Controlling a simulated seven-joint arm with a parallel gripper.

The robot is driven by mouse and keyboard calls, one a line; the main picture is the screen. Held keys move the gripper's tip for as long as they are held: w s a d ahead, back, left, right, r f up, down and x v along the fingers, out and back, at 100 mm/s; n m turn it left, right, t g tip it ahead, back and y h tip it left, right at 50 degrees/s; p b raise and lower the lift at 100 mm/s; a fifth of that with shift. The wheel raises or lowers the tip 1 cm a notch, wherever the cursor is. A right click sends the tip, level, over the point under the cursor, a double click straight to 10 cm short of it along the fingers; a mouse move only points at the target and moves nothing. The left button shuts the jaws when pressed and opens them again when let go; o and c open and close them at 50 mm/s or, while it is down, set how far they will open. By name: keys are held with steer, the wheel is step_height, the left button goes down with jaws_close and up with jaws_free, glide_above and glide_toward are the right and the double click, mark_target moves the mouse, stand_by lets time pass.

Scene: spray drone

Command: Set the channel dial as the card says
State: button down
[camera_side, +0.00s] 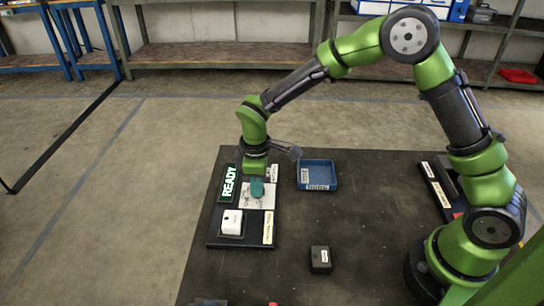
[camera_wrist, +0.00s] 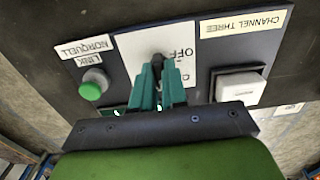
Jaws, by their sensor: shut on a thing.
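The channel dial (camera_wrist: 157,61) is a dark knob on a white plate (camera_wrist: 130,45) in the wrist view. The plate shows OFF, upside down, beside the knob; its other markings are hidden or unreadable. My gripper (camera_wrist: 157,73) has teal fingers, shut on the dial from above; they hide most of it. In the side view my gripper (camera_side: 257,189) is down at the white plate (camera_side: 264,203). A cream card (camera_wrist: 244,25) reads CHANNEL THREE, upside down in the wrist view; it also lies at the panel's edge in the side view (camera_side: 268,228).
A green button (camera_wrist: 91,90) sits by a NORQUELL LINK label (camera_wrist: 88,50). A white square button (camera_wrist: 240,86) is on the plate's other side. A READY sign (camera_side: 229,182) is lit. A blue tray (camera_side: 318,186) and a black box (camera_side: 320,260) stand right of the panel.

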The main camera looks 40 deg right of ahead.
steer(key=shift+r, duration=0.1)
stand_by(0.3)
steer(key=c, duration=1.2)
jaws_free()
steer(key=shift+o, duration=0.2)
step_height(320, 180, up, 17)
